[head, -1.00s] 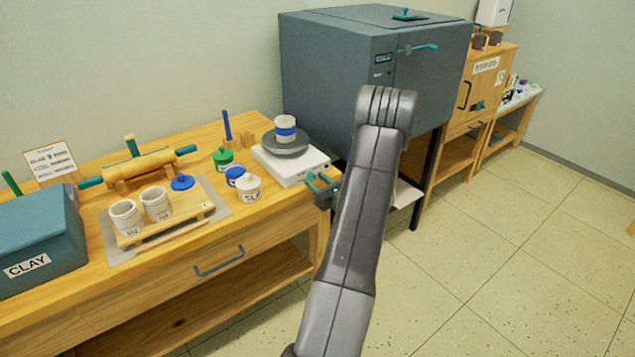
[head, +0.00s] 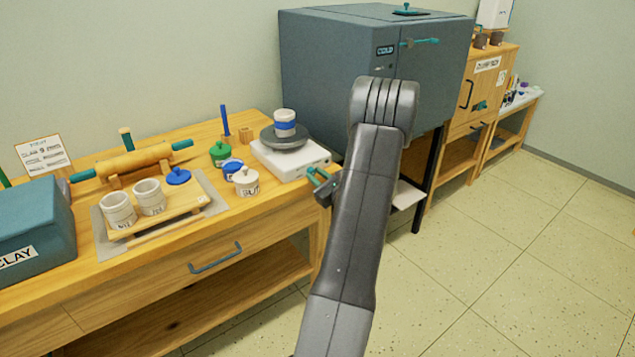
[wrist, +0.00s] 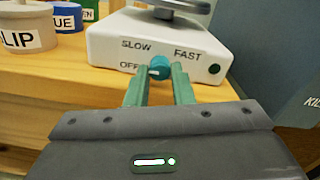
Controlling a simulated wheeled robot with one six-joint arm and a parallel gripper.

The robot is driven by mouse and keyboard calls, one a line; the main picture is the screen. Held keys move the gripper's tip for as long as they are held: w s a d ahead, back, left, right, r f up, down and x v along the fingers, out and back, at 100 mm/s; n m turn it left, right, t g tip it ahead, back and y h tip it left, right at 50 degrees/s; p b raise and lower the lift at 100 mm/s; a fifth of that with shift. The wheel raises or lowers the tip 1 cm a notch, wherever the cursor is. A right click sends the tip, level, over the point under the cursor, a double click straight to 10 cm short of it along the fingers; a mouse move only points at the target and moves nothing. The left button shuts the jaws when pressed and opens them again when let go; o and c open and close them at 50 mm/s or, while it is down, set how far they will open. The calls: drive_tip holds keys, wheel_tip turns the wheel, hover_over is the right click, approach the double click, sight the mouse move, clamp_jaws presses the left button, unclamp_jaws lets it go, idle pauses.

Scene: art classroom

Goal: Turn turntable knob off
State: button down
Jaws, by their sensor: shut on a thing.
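The white turntable (head: 262,158) stands at the right end of the wooden bench, with a grey wheel (head: 272,141) on top holding a white and blue cup (head: 285,122). In the wrist view its front panel (wrist: 115,50) carries the labels SLOW, FAST and OFF around a teal knob (wrist: 160,66). My gripper (wrist: 162,78) has its teal fingers on both sides of the knob, shut on it. The knob's white mark sits near the OFF label. In the head view my gripper (head: 318,178) is at the turntable's front right corner, and the knob is hidden there.
Glaze jars, among them a white one (head: 246,182), stand left of the turntable. A tray (head: 108,244) with a board and cups is farther left. A grey kiln (head: 320,65) stands close behind and right. The floor (head: 500,240) at right is clear.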

drive_tip(key=c, duration=1.3)
unclamp_jaws()
drive_tip(key=shift+o, duration=0.2)
drive_tip(key=shift+d, duration=0.1)
drive_tip(key=v, duration=1.3)
drive_tip(key=shift+s+d, duration=0.2)
drive_tip(key=shift+s, duration=0.15)
drive_tip(key=x, duration=1.4)
drive_tip(key=shift+s, duration=0.1)
